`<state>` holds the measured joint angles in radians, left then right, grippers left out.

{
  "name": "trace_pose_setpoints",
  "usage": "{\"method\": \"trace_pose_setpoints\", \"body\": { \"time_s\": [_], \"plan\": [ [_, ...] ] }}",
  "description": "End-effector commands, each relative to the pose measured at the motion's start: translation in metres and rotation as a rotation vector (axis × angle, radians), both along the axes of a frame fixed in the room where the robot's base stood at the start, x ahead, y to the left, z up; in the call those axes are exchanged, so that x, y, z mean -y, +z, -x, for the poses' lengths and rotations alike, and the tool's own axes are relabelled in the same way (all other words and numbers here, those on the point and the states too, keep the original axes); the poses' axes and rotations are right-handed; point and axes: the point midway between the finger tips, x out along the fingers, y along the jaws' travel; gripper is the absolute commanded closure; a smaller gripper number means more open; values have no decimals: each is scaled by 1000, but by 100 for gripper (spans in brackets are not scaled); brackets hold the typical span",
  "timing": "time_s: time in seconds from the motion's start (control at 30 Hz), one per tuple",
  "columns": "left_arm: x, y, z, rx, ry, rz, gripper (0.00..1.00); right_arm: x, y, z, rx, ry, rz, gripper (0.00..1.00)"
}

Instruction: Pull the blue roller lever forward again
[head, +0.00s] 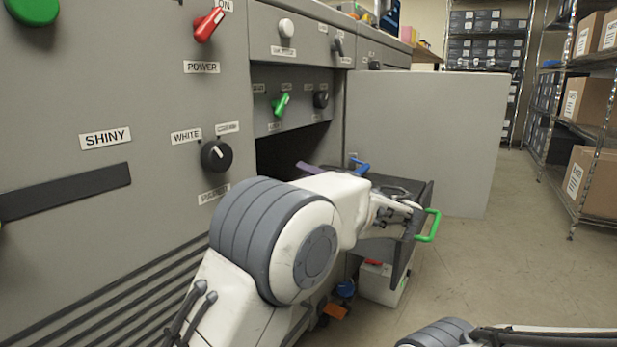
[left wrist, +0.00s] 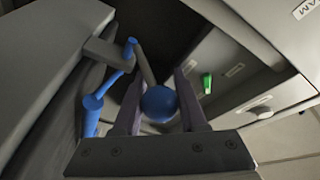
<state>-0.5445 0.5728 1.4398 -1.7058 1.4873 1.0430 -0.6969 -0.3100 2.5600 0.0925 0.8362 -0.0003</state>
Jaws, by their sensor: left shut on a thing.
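The blue roller lever shows in the left wrist view as a round blue knob (left wrist: 158,103) on a grey stem. My left gripper (left wrist: 158,82) has one dark purple-grey finger on each side of the knob and is shut on it. In the head view a bit of blue lever (head: 359,168) shows behind my left wrist, by the machine's opening. A purple-grey strip (head: 310,167), apparently a finger of my left gripper, shows beside it; the rest of the hand is hidden. My right gripper is out of view.
A second blue lever (left wrist: 95,101) stands left of the knob in the wrist view. An open dark drawer with a green handle (head: 432,225) juts out beside my left arm. A grey panel (head: 430,130) stands behind it. The floor at right is clear up to the shelves (head: 580,125).

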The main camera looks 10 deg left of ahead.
Motion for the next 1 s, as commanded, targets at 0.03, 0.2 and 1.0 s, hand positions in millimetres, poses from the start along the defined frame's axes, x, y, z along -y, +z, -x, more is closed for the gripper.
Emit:
{"method": "trace_pose_setpoints", "body": {
  "time_s": [0.03, 0.2, 1.0],
  "plan": [
    [1, -1, 0, -3, -4, -1, 100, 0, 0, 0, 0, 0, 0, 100],
    [1, -1, 0, -3, -3, -1, 29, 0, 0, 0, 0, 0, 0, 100],
    [68, -5, 54, -5, -5, -3, 29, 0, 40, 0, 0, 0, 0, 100]
  ]
}}
